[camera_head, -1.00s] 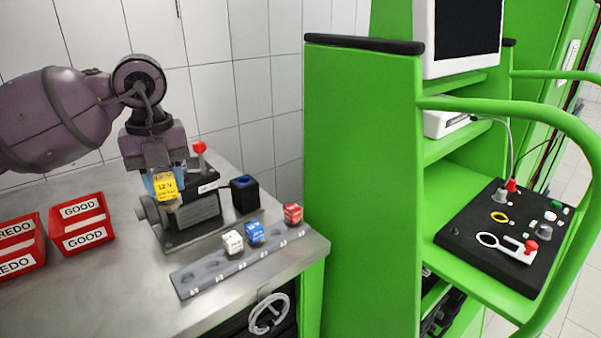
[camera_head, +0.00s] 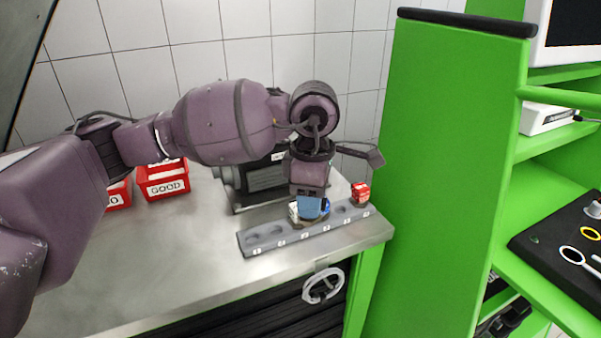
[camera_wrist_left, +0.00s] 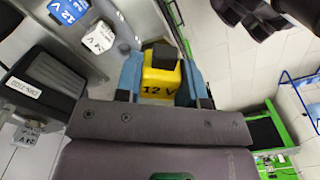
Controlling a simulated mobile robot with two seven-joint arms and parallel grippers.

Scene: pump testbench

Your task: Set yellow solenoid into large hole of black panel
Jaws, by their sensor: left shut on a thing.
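The yellow solenoid (camera_wrist_left: 158,82), marked 12 V with a dark top, is between the fingers of my left gripper (camera_wrist_left: 160,78) in the left wrist view. That gripper is shut on it. In the head view my left gripper (camera_head: 309,207) points down in front of the slotted grey rack and hides most or all of the yellow solenoid. The black panel (camera_head: 548,238) lies on the green shelf at the right edge, partly cut off. A yellow ring (camera_head: 590,233) and a white ring (camera_head: 572,256) show on it. My right gripper is not in view.
The grey rack (camera_head: 265,238) holds a red solenoid (camera_head: 360,192); white (camera_wrist_left: 100,37) and blue (camera_wrist_left: 70,9) ones show in the wrist view. The green cabinet wall (camera_head: 450,150) stands between bench and panel. Red GOOD bin (camera_head: 164,185) is at left.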

